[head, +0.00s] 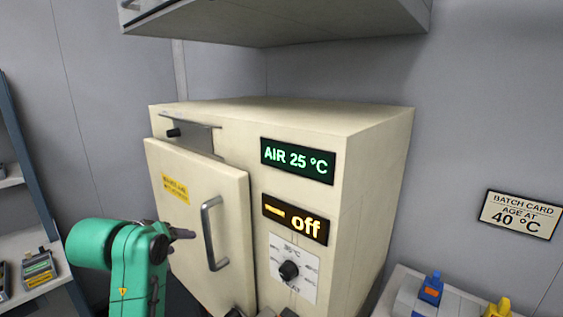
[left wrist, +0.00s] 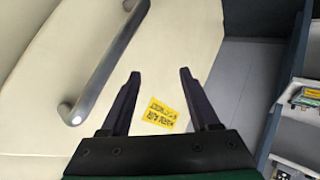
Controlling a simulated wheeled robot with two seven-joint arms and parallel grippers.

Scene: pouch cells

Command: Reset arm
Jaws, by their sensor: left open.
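My left arm (head: 118,255) is green and comes in from the lower left of the head view. Its gripper (head: 184,235) is in front of the cream oven door, left of the door's grey handle (head: 214,234). In the left wrist view the two dark fingers of my left gripper (left wrist: 160,73) are spread apart with nothing between the tips. The handle (left wrist: 105,60) is left of the fingers there, apart from them. A yellow label (left wrist: 161,113) on the door shows between the fingers.
The oven (head: 375,190) has a green display (head: 298,160) reading AIR 25 °C, an amber display (head: 295,219) reading off, and a dial (head: 289,270). A cabinet (head: 290,25) hangs above. A batch card (head: 520,214) reads AGE AT 40 °C. Shelves (head: 30,246) stand left.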

